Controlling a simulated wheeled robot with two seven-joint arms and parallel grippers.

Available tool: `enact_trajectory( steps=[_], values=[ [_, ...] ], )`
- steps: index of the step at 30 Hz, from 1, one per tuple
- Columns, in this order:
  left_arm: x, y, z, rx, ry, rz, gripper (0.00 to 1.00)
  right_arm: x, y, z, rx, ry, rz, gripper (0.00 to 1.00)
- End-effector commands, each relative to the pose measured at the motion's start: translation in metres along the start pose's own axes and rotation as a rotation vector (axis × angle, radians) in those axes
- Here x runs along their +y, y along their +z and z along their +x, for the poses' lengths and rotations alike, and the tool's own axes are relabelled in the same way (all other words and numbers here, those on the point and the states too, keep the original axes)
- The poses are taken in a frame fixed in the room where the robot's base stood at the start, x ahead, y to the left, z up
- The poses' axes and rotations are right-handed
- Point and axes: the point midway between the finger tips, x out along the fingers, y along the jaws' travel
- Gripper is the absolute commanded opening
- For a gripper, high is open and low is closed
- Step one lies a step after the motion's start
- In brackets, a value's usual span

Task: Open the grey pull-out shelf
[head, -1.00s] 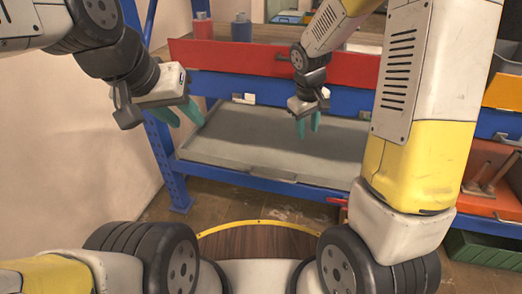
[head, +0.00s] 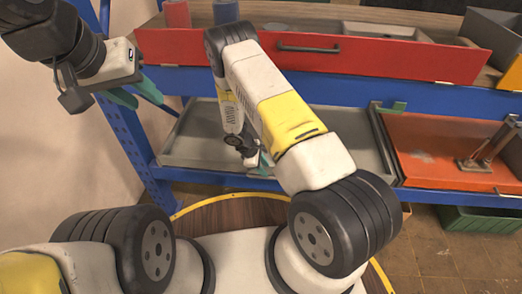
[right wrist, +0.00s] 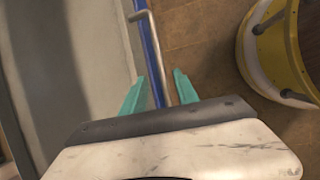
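The grey pull-out shelf (head: 196,142) sits low in the blue rack, below the red drawer, and looks pushed in. My right arm crosses in front of it and hides its handle in the head view. My right gripper (head: 262,164) is low at the shelf's front edge. In the right wrist view, its two teal fingers (right wrist: 160,92) are apart, and the thin grey handle (right wrist: 152,50) runs between them in the picture. I cannot tell whether they touch it. My left gripper (head: 137,94) is open and empty, raised in front of the rack's left post.
The red drawer (head: 400,58) with a dark handle is above the shelf. An orange tray (head: 440,145) is to the right, with a green crate (head: 480,220) below it. A blue rack post (head: 125,130) stands at the left, near a pale wall (head: 40,150).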

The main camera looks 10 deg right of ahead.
Motion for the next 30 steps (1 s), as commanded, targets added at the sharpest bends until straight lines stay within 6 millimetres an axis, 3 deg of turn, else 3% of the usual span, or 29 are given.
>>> enact_trajectory(
  steps=[6,12,23,28,30],
  values=[
    [0.000,0.000,0.000,0.000,0.000,0.000,0.36,-0.001,0.001,0.037,-0.001,-0.003,0.002,0.36],
    [0.000,0.000,0.000,0.000,0.000,0.000,0.36,0.000,0.001,0.060,-0.001,-0.002,0.003,0.36],
    [0.000,0.000,0.000,0.000,0.000,0.000,0.36,0.000,0.001,0.066,0.000,-0.001,0.003,0.36],
    [0.000,0.000,0.000,0.000,0.000,0.000,0.36,0.000,0.001,0.065,0.000,-0.001,0.003,0.03],
    [0.000,0.000,0.000,0.000,0.000,0.000,0.36,0.000,0.001,0.065,0.000,-0.001,0.003,0.00]
  ],
)
